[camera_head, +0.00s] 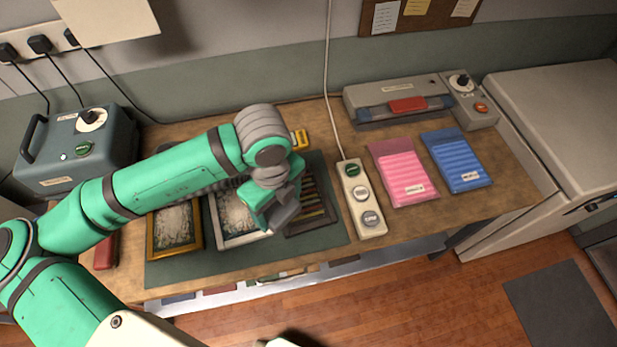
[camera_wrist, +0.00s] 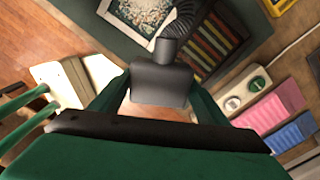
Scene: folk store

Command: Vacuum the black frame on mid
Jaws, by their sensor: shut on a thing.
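Three frames lie in a row on a dark green mat (camera_head: 330,232): a gold one (camera_head: 173,228) at left, a white one (camera_head: 238,215) in the middle and the black frame (camera_head: 318,212) at right, with striped contents. My gripper (camera_head: 268,205) is shut on a dark grey vacuum nozzle (camera_wrist: 160,84), above the gap between the white and black frames. The arm and nozzle hide part of both. In the wrist view a ribbed hose (camera_wrist: 184,24) runs from the nozzle beside the black frame (camera_wrist: 216,42). I cannot tell whether the nozzle touches anything.
A button box (camera_head: 362,198) with a cable stands right of the mat. Pink (camera_head: 402,172) and blue (camera_head: 456,160) packs lie beyond it. A grey sealer-like machine (camera_head: 400,98) is behind them. A teal-grey box with a dial (camera_head: 75,150) stands at left.

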